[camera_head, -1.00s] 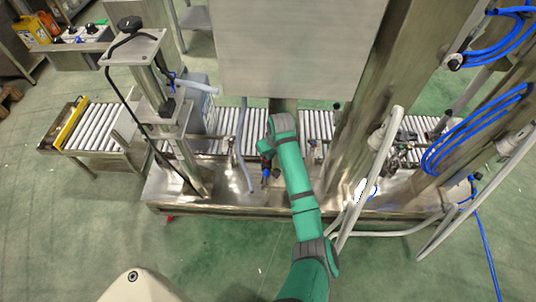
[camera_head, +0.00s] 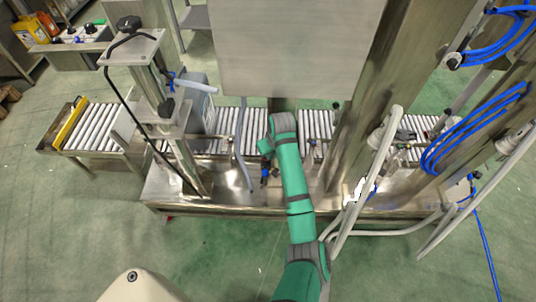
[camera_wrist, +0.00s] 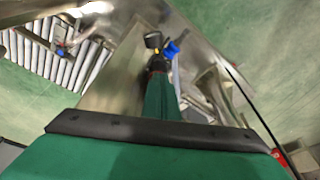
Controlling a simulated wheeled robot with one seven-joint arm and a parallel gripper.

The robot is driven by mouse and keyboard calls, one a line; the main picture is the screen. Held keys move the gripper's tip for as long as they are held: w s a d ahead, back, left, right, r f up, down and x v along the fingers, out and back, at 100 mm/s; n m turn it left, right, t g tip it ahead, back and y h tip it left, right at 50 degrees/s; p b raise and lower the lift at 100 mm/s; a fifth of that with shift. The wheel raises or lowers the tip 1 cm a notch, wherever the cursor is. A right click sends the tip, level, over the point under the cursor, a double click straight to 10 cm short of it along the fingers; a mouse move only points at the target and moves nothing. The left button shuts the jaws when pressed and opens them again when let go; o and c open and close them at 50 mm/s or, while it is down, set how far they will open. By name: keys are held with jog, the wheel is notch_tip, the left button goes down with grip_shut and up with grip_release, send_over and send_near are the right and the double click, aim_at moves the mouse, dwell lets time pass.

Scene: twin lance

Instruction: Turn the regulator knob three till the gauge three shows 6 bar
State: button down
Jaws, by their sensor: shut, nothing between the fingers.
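In the wrist view a small round dark-rimmed gauge (camera_wrist: 153,40) stands beside a blue regulator knob (camera_wrist: 172,50). Its dial is too small and oblique to read, and no number shows. My gripper (camera_wrist: 157,66) is shut and empty, its dark tip close below the gauge and knob; I cannot tell whether it touches them. In the head view my gripper (camera_head: 265,161) points down over the machine's metal base, beneath my green wrist. A small blue part (camera_head: 265,181) shows just under it. I cannot tell which regulator is number three.
A roller conveyor (camera_head: 225,122) runs behind the base. A large metal panel (camera_head: 300,45) hangs above it. A grey hose (camera_head: 241,150) stands left of my arm, a thick pale pipe (camera_head: 370,180) to the right. Coiled blue hoses (camera_head: 470,130) hang at far right.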

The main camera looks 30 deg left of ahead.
jog(key=shift+w+a+v, duration=0.1)
jog(key=shift+a+v, duration=0.1)
jog(key=shift+v, duration=0.65)
jog(key=shift+w+a+v, duration=0.1)
jog(key=shift+a+v, duration=0.05)
jog(key=shift+v, duration=0.7)
jog(key=shift+w+a+v, duration=0.1)
jog(key=shift+a+v, duration=0.1)
jog(key=shift+v, duration=0.65)
jog(key=shift+r, duration=0.1)
